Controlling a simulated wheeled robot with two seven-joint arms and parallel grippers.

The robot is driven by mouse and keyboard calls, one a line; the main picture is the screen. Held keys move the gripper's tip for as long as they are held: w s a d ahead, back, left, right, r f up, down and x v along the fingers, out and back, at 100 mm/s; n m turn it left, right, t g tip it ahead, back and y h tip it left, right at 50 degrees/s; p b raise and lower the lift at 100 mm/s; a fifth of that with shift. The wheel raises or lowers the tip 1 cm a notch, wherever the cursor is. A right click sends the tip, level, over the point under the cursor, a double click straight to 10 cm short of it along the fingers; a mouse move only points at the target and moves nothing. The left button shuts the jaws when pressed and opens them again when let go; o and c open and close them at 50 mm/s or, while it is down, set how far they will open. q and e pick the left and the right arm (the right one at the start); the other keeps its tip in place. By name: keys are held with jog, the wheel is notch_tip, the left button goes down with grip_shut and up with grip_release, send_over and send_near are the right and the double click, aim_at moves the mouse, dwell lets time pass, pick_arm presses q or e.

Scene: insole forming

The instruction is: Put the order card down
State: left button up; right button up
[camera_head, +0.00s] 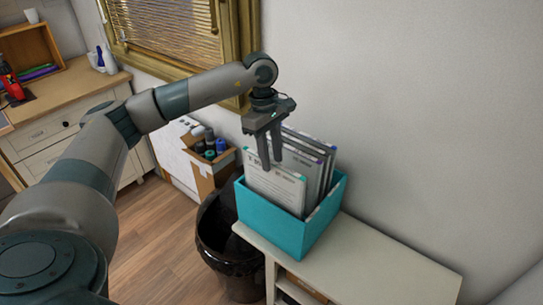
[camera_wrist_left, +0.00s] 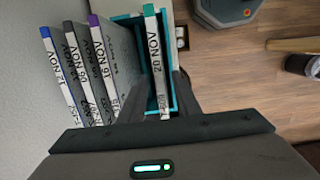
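The order card (camera_head: 273,187), white with printed text and green corners, stands upright at the front of a teal box (camera_head: 275,228). My left gripper (camera_head: 270,158) points down over the card's top edge. Its two fingers are spread, one on each side of the card, with gaps visible in the left wrist view (camera_wrist_left: 160,98). The card's lower part is hidden in the box. My right gripper is in neither view.
Several other cards (camera_head: 318,153) stand behind it in the box. The box sits on a pale shelf unit (camera_head: 370,265) against the wall, with a dark glossy bin (camera_head: 222,248) beside it. A carton of bottles (camera_head: 208,170) stands behind. The shelf's right end is clear.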

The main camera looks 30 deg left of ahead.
pick_arm(q)
jog(key=shift+r, duration=0.15)
jog(key=shift+r, duration=0.4)
notch_tip(320, 180, up, 11)
jog(key=a+b, duration=0.1)
jog(key=b, duration=0.3)
jog(key=shift+a+b, duration=0.3)
jog(key=shift+b, duration=0.05)
jog(key=shift+f, duration=0.1)
